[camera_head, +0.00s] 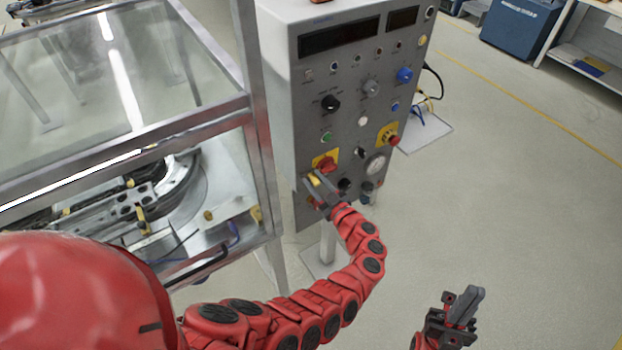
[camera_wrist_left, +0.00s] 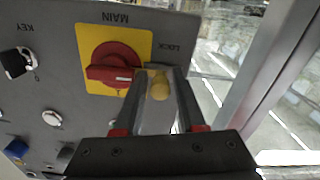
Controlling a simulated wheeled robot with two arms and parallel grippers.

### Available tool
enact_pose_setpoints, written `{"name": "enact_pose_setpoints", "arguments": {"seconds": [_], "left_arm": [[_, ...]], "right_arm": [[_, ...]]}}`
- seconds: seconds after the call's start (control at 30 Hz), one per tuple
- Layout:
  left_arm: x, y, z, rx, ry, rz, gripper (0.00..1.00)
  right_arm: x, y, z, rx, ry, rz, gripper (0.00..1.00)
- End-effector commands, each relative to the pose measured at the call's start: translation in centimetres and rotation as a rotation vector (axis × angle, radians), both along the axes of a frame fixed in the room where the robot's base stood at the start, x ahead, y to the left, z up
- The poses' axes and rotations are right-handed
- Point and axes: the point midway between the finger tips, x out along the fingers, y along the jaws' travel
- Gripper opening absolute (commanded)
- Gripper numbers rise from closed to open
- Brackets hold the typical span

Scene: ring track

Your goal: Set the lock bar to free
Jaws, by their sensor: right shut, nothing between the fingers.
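A small yellow lock bar (camera_wrist_left: 159,86) is on the grey panel below the LOCK label in the left wrist view, where the lettering is upside down. It also shows in the head view (camera_head: 315,180), partly covered by my left gripper. My left gripper (camera_head: 314,184) is at the panel's lower left. In the left wrist view its two fingers (camera_wrist_left: 159,78) stand apart, one on each side of the lock bar, with a gap between them. I cannot tell whether they touch it or which setting it is at. My right gripper (camera_head: 469,302) is shut and empty, low on the right, away from the panel.
A red MAIN rotary switch (camera_wrist_left: 112,67) on a yellow plate is close beside the left finger. The control cabinet (camera_head: 300,120) carries several knobs and buttons, including a red one (camera_head: 392,140). A metal-framed glass enclosure (camera_head: 262,150) stands close at the left.

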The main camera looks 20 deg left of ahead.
Motion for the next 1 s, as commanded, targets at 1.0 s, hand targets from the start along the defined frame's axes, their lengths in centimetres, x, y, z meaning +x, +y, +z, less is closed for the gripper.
{"name": "enact_pose_setpoints", "arguments": {"seconds": [1.0], "left_arm": [[0.02,0.03,0.00,0.000,0.000,0.000,0.00]], "right_arm": [[0.00,0.00,-0.01,0.000,0.000,0.000,0.00]]}}
